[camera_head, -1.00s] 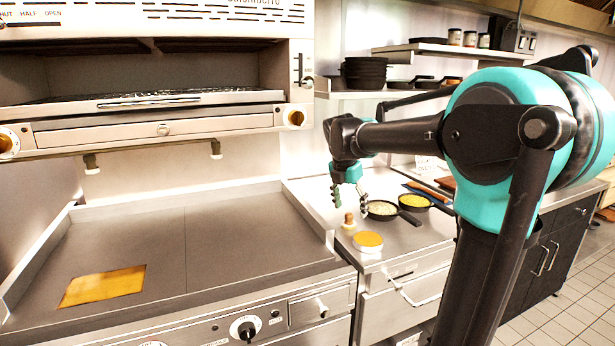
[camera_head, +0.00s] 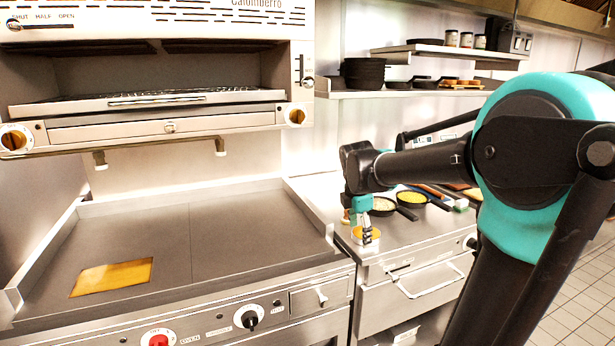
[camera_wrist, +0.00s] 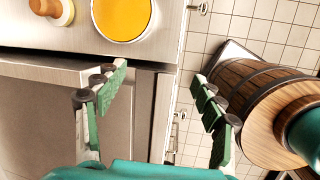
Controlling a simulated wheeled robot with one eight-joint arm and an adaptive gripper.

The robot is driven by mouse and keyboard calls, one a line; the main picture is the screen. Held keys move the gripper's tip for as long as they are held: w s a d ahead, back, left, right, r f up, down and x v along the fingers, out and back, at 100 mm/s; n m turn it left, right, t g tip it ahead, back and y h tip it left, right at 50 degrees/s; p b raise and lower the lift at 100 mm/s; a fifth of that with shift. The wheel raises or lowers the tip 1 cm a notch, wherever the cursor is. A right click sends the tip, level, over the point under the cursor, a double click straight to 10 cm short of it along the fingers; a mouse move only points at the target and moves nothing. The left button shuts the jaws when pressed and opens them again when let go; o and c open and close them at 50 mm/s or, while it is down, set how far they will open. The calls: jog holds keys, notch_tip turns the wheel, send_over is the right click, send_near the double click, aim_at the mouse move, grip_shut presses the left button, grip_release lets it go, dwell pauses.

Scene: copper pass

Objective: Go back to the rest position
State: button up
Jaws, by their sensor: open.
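My gripper (camera_head: 362,228) is above the front of the steel counter right of the griddle. In the wrist view my gripper (camera_wrist: 160,105) has its two green-padded fingers wide apart with nothing between them. A round white dish with an orange-yellow filling (camera_wrist: 124,14) lies on the counter beyond the fingertips. In the head view this dish (camera_head: 372,234) is partly covered by the fingers. I cannot tell from there whether they touch it. A small wooden-handled tool (camera_wrist: 52,10) stands beside the dish.
Two small black pans (camera_head: 411,199) sit behind the dish. A griddle (camera_head: 230,235) with a flat yellow sheet (camera_head: 112,277) is at left, under a broiler (camera_head: 165,118). A wooden barrel-like object (camera_wrist: 245,88) is on the right in the wrist view, over a tiled floor (camera_wrist: 255,30).

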jog(key=s+d+f+m, duration=0.2)
jog(key=s+f+m, duration=0.6)
jog(key=s+m, duration=0.1)
jog(key=s+d+f+m+t+y, duration=0.1)
jog(key=s+d+f+m, duration=0.1)
jog(key=s+f+m, duration=0.7)
jog(key=s+m, duration=0.1)
jog(key=m, duration=0.2)
jog(key=shift+t, duration=0.3)
jog(key=shift+o, duration=0.5)
